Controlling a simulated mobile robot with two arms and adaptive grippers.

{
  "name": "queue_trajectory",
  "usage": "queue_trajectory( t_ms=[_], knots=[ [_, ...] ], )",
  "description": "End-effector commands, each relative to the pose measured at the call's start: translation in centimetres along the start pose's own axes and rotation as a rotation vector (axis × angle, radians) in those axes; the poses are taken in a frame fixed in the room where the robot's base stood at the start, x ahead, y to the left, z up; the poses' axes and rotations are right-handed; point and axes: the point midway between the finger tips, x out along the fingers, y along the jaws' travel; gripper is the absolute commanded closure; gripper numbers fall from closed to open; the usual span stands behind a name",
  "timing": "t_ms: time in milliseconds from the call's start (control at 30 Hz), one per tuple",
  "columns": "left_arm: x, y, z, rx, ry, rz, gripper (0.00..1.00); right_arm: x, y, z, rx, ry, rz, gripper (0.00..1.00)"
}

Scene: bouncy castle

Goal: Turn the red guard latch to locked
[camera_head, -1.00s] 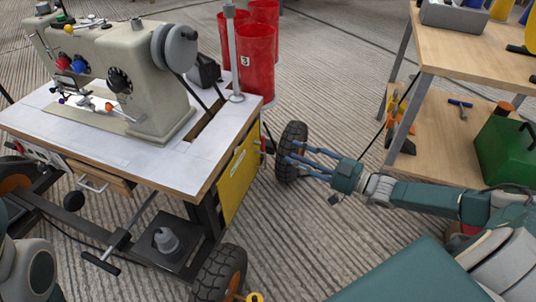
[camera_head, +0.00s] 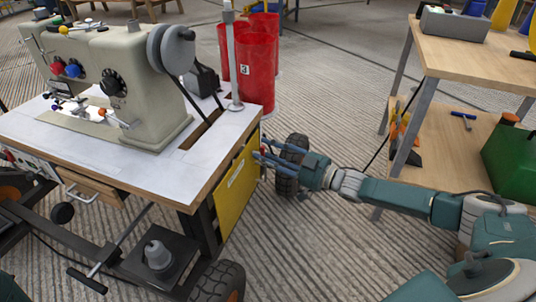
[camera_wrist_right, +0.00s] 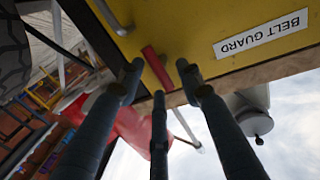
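The red guard latch (camera_wrist_right: 157,68) is a short bar on the yellow belt guard panel (camera_wrist_right: 205,22), slanted in the right wrist view. The panel (camera_head: 238,188) hangs on the right end of the sewing machine table in the head view, where my fingers hide most of the latch. My right gripper (camera_head: 264,155) is at the panel's edge. In the wrist view, its three fingers (camera_wrist_right: 160,80) are spread, two tips on either side of the latch and one below. I cannot tell whether they touch it. My left gripper is not in view.
The sewing machine (camera_head: 125,75) stands on the white-topped table (camera_head: 130,170). Red bins (camera_head: 252,70) stand behind it. A black wheel (camera_head: 292,165) is just behind my right gripper. A wooden workbench (camera_head: 470,60) with tools stands at the right. Ribbed floor lies between.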

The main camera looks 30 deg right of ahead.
Motion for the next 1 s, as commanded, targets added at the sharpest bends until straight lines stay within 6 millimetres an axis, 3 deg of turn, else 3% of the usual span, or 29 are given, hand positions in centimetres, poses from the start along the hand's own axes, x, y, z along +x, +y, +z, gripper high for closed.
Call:
queue_trajectory(
  t_ms=[67, 267, 667, 1000],
  knots=[
    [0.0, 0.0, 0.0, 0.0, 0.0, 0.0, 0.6, 0.0, 0.0, 0.0, 0.0, 0.0, 0.0, 0.64],
    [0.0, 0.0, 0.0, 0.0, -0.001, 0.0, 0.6, 0.0, 0.0, 0.0, 0.0, 0.0, 0.0, 1.0],
    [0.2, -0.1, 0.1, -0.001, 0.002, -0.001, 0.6, -0.1, -0.1, 0.0, -0.043, 0.009, 0.001, 1.0],
    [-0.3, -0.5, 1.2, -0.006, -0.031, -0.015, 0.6, -0.1, -0.4, 0.0, -0.272, 0.054, 0.002, 1.0]
  ],
)
